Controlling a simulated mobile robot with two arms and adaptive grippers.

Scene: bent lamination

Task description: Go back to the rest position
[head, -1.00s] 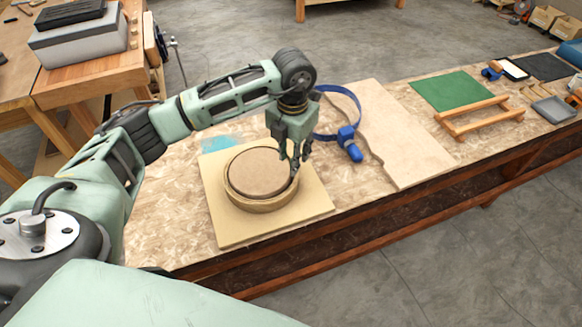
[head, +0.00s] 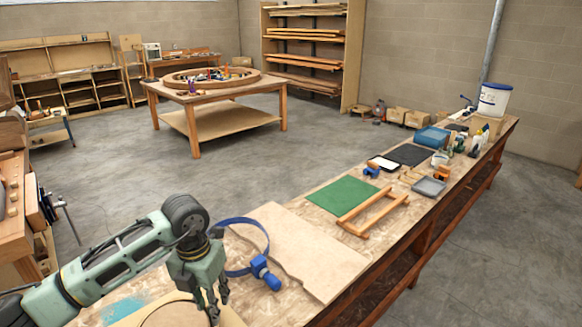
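My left gripper (head: 217,303) comes in from the left and points down at the right side of the round wooden form (head: 172,315), low in the head view. Its fingers show small and close to the lower edge of the picture, so I cannot tell whether they are open or shut, or whether they touch the form. Most of the form and its square base board are cut off by that edge. My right gripper is not in view.
Near the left gripper lie a blue strap clamp (head: 262,272) and a pale wooden sheet (head: 305,258). Farther along the bench are a green mat (head: 341,195), a wooden rack (head: 373,213) and a grey tray (head: 429,186). A table (head: 215,92) stands beyond open floor.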

